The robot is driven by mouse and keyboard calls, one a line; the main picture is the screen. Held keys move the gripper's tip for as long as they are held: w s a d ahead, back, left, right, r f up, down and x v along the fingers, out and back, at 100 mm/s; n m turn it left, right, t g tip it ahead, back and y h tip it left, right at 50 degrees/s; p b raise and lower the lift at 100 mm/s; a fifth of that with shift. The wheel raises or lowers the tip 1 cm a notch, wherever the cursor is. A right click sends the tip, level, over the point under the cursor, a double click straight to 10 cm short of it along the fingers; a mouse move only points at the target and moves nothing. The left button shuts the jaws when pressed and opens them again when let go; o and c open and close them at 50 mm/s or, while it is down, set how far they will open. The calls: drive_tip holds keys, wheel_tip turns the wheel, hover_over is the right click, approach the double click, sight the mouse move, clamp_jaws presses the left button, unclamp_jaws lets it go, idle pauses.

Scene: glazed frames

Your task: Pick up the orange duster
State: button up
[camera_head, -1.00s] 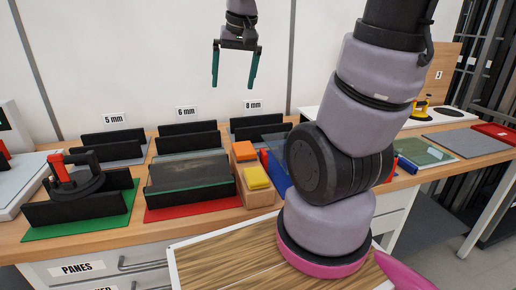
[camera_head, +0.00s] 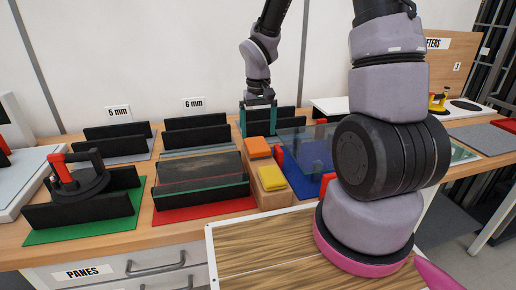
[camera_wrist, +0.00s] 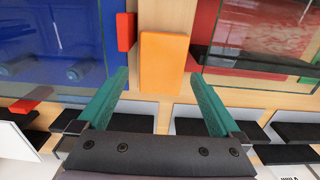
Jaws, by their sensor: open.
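My gripper (camera_head: 259,132) is low, just behind the orange duster in the head view. In the wrist view the orange duster (camera_wrist: 164,62) lies just beyond the fingertips, roughly in line with the gap between them. My gripper (camera_wrist: 158,76) is open with nothing between its green fingers. I cannot tell its exact height above the duster. The yellow duster is not seen in the wrist view.
A red piece (camera_wrist: 126,32) sits beside the duster. A suction lifter (camera_head: 81,178) stands at left. My arm hides part of the right bench.

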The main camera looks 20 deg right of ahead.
sight(257, 144)
drive_tip(key=f, duration=0.5)
drive_tip(key=shift+w+a+f, duration=0.2)
drive_tip(key=shift+w+f, duration=0.05)
drive_tip(key=shift+f, duration=0.05)
drive_tip(key=c, duration=1.3)
wheel_tip(257, 144, up, 10)
drive_tip(key=shift+r, duration=0.1)
